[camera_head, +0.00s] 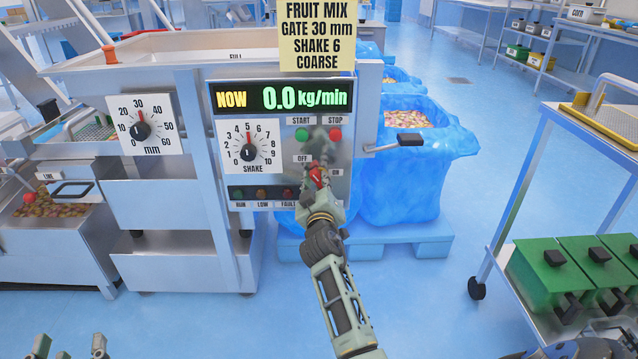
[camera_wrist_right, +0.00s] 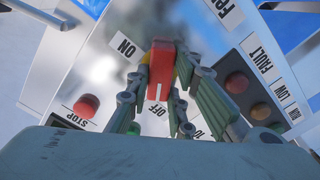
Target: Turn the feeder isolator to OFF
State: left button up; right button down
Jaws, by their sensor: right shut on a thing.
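The feeder isolator's red handle (camera_head: 316,177) is on the lower right of the control panel (camera_head: 268,178), between an OFF label (camera_head: 303,158) and an ON label (camera_head: 336,172). My right gripper (camera_head: 319,180) is shut on this handle. In the right wrist view the red handle (camera_wrist_right: 162,66) lies between the fingers, its lower end near the OFF label (camera_wrist_right: 158,109). The fingers cover part of the handle and the switch base, so its exact setting is hard to tell. My left gripper (camera_head: 69,348) is cut off at the bottom left, fingers apart and empty.
The START button (camera_head: 302,134) and STOP button (camera_head: 335,134) are just above the isolator. A lever (camera_head: 410,140) sticks out right of the panel. The display (camera_head: 282,97) reads 0.0 kg/min. Blue-lined bins (camera_head: 400,185) stand behind; green boxes (camera_head: 552,270) are at right.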

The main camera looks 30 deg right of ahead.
jog(key=c, duration=1.6)
grip_release()
jog(key=shift+o, duration=0.2)
jog(key=shift+s+a, duration=0.2)
jog(key=shift+s, duration=0.05)
jog(key=v, duration=0.7)
